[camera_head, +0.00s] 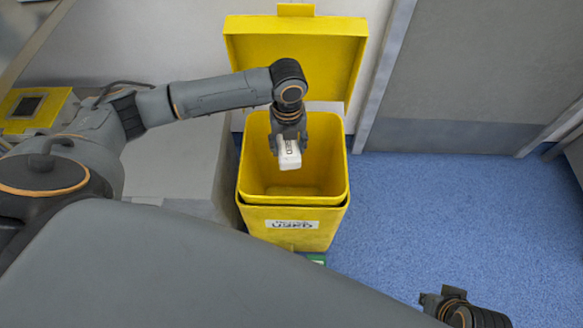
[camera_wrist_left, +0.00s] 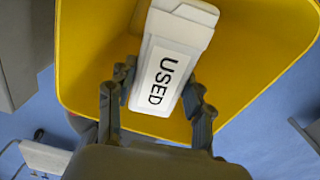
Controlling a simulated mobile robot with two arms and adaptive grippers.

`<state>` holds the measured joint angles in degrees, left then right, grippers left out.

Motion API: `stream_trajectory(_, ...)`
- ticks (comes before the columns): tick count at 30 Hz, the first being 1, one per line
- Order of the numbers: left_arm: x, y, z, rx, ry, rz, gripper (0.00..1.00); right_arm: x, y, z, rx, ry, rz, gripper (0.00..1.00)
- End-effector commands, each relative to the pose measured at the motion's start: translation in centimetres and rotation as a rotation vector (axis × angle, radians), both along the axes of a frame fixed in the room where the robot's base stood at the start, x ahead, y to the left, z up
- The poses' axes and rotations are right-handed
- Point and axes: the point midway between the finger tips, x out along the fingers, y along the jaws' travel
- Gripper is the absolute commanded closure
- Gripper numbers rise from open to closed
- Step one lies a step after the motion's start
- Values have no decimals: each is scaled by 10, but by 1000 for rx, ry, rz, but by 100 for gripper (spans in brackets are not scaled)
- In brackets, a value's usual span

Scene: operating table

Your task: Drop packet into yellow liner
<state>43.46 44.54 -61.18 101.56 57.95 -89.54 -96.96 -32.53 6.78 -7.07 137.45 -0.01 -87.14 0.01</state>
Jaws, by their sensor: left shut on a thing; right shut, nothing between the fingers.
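A white packet (camera_head: 289,155) hangs over the open mouth of the yellow bin. My left gripper (camera_head: 288,133) is shut on the packet. In the left wrist view the packet (camera_wrist_left: 172,60) bears the word USED, and the fingers of my left gripper (camera_wrist_left: 155,100) hold its sides. The yellow liner (camera_head: 318,165) shows as the inner wall and rim of the bin, and its yellow wall fills much of the left wrist view (camera_wrist_left: 90,50). My right gripper (camera_head: 437,300) is at the bottom right of the head view, shut and empty, well away from the bin.
The bin's yellow lid (camera_head: 330,50) stands open behind the mouth, against the wall. A grey cabinet (camera_head: 175,160) is left of the bin. Blue floor (camera_head: 430,220) lies clear to the right. A grey door (camera_head: 480,70) stands behind.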

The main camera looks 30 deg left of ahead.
Motion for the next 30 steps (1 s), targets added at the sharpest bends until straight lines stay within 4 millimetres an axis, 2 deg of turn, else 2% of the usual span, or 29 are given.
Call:
stream_trajectory(1, 0, 0, 0, 0, 0, 0, 81, 0, 0, 0, 0, 0, 0, 100)
stream_trajectory(2, 0, 0, 0, 0, 0, 0, 43, 0, 0, 0, 0, 0, 0, 100)
stream_trajectory(5, 0, 0, 0, 0, 0, 0, 23, 0, 0, 0, 0, 0, 0, 100)
stream_trajectory(17, 0, 0, 4, 0, -1, 0, 22, 0, 0, -1, 1, 0, 0, 100)
stream_trajectory(20, 1, 0, 16, -1, -2, 0, 22, 0, 0, -1, 1, 0, 0, 100)
stream_trajectory(30, 1, 0, 87, 0, -4, -1, 22, 0, 0, 0, 0, 0, 0, 100)
